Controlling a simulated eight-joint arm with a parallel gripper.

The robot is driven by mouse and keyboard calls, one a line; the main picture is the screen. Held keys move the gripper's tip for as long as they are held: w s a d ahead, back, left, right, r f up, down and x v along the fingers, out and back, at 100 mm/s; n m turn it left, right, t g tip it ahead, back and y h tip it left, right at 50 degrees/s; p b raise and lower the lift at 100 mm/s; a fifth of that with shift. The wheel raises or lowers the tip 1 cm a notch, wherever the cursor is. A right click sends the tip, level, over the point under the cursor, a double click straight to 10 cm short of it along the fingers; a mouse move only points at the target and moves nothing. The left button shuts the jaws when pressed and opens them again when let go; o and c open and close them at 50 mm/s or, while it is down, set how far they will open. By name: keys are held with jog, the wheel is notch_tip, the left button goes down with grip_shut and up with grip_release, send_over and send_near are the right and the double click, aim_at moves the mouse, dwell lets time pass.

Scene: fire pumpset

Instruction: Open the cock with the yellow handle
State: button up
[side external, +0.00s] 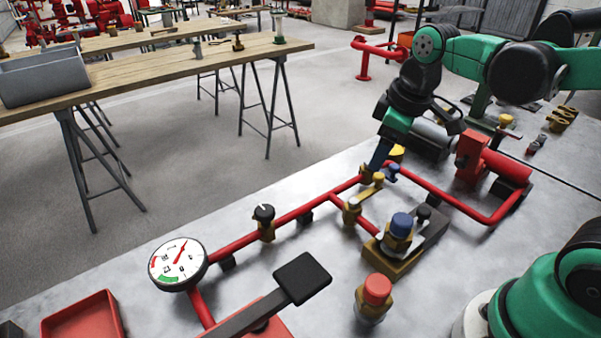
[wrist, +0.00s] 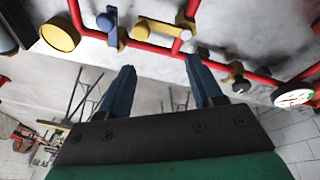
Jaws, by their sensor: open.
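The cock with the yellow handle (side external: 378,178) sits on the red pipe, right of centre in the side external view. My gripper (side external: 378,158) points down close behind this cock and partly overlaps that area. In the wrist view my gripper (wrist: 160,65) is open and empty. Its fingertips stand apart, below the handle in the picture. I cannot tell the exact gap or any contact.
A blue-handled cock (side external: 392,169) and a round yellow cap (wrist: 60,32) are close beside it. A black-knobbed cock (side external: 264,213) and a pressure gauge (side external: 178,263) are farther left along the pipe. A blue-capped fitting (side external: 401,225) stands in front. The grey bench top (side external: 240,290) has bare areas.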

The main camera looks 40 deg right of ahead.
aim_at(379, 175)
jog(key=d+n+g, duration=0.1)
jog(key=w+d+n+g, duration=0.1)
jog(key=shift+w+f+n, duration=0.15)
jog(key=shift+f+n, duration=0.15)
jog(key=shift+f, duration=0.05)
jog(key=shift+w+d+f+n+g, duration=0.25)
jog(key=shift+d+n+g, duration=0.15)
jog(key=shift+n+g, duration=0.2)
jog(key=shift+f, duration=2.8)
grip_shut()
